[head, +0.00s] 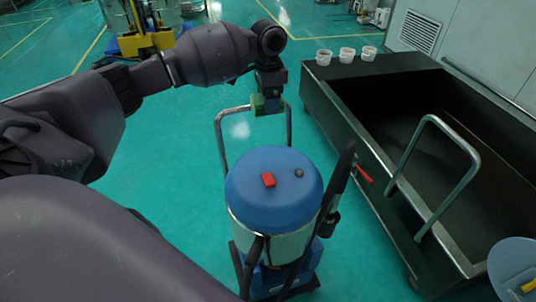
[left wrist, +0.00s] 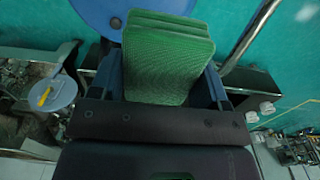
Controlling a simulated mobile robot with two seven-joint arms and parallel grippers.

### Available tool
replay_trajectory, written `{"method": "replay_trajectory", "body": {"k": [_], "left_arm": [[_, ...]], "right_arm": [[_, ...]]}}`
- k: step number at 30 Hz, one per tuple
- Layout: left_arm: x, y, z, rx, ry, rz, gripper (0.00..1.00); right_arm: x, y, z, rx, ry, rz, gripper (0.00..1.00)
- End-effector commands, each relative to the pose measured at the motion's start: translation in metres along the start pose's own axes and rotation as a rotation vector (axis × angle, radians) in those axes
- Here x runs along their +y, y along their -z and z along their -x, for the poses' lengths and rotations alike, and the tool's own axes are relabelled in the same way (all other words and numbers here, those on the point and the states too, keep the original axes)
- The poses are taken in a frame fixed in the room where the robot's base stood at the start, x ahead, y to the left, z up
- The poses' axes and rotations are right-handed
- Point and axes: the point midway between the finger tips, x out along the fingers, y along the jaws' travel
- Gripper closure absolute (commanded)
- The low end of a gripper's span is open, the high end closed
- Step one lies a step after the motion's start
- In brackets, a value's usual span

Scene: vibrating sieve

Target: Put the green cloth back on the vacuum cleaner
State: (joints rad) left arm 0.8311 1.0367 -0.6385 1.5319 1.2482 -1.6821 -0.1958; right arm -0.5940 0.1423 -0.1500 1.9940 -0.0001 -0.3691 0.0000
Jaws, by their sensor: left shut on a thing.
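The green cloth (head: 258,104) is a folded, textured stack, and my left gripper (head: 268,98) is shut on it. In the left wrist view the cloth (left wrist: 166,62) sits between the two fingers. The vacuum cleaner (head: 273,190) stands on the floor in the middle of the head view, with a blue domed top, a red switch and a metal push handle (head: 221,145). The gripper and cloth are above and behind the blue top, near the handle's upper bar. In the left wrist view part of the blue top (left wrist: 98,12) shows beyond the cloth. My right gripper is not in view.
A large dark open trough (head: 350,135) with a metal handrail (head: 447,205) stands to the right. Several small white cups (head: 346,55) sit on its far edge. A round blue-grey lid with a yellow handle (head: 512,262) is at the lower right. The green floor left of the vacuum is clear.

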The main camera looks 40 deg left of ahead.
Motion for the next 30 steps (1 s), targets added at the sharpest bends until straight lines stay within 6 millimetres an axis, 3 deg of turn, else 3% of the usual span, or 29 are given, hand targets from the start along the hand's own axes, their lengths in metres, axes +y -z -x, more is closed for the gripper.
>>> {"method": "replay_trajectory", "body": {"k": [3,15,24,30], "left_arm": [[0.001,0.0,-0.03,-0.005,-0.005,0.0,0.54],[0.002,0.0,-0.114,-0.003,-0.004,0.0,0.54],[0.001,0.0,-0.135,0.0,-0.001,0.0,0.54],[0.002,-0.001,-0.16,-0.003,-0.004,0.001,0.54]], "right_arm": [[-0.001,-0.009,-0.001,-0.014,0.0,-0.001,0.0],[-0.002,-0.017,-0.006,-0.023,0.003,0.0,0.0],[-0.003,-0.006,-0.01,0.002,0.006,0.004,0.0],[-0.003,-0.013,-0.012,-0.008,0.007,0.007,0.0]]}}
